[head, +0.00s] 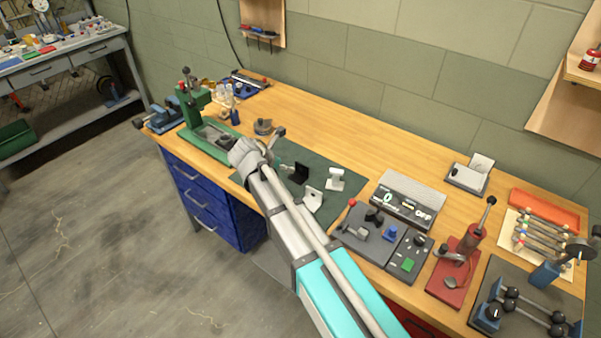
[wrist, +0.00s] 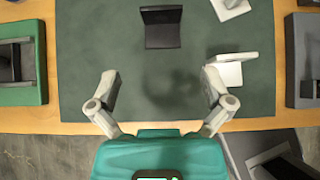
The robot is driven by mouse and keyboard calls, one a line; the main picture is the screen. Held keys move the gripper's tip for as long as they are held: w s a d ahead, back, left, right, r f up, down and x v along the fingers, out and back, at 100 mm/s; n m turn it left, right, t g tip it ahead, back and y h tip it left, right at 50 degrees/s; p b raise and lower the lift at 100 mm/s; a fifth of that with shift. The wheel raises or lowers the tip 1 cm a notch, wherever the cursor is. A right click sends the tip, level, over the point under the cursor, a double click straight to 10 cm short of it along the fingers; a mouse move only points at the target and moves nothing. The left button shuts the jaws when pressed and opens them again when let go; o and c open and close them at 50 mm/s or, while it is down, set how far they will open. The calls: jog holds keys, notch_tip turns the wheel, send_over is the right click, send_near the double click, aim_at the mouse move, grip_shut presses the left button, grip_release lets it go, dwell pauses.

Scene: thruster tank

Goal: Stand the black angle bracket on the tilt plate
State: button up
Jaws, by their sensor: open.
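The black angle bracket (head: 300,173) stands on the dark green mat (head: 322,218). In the wrist view the bracket (wrist: 162,30) is at the top middle, with one leg flat and the other raised at the back. My gripper (wrist: 160,88) is open and empty, with its fingers wide apart. The bracket lies beyond the fingertips, apart from them. In the head view my arm hides most of the gripper. A grey unit with a slanted light plate (head: 480,163) stands near the wall; I cannot tell for certain that it is the tilt plate.
Two white angle brackets (head: 335,179) (head: 313,198) stand on the mat right of the black one; one is close to my right finger in the wrist view (wrist: 232,70). A green press (head: 195,120) stands left. Grey control boxes (head: 408,200) stand right of the mat.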

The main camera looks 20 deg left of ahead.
jog(key=b, duration=0.5)
send_near(301, 170)
jog(key=x, duration=0.3)
jog(key=shift+w+f, duration=0.15)
jog(key=shift+f, duration=0.25)
jog(key=shift+w+d+f+b, duration=0.3)
jog(key=shift+w+f+b, duration=0.1)
jog(key=shift+w+b, duration=0.1)
jog(key=shift+b+x, duration=1.8)
jog(key=shift+x, duration=0.8)
jog(key=shift+c, duration=0.3)
jog(key=c, duration=0.9)
jog(key=shift+c, duration=0.2)
jog(key=shift+r, duration=0.2)
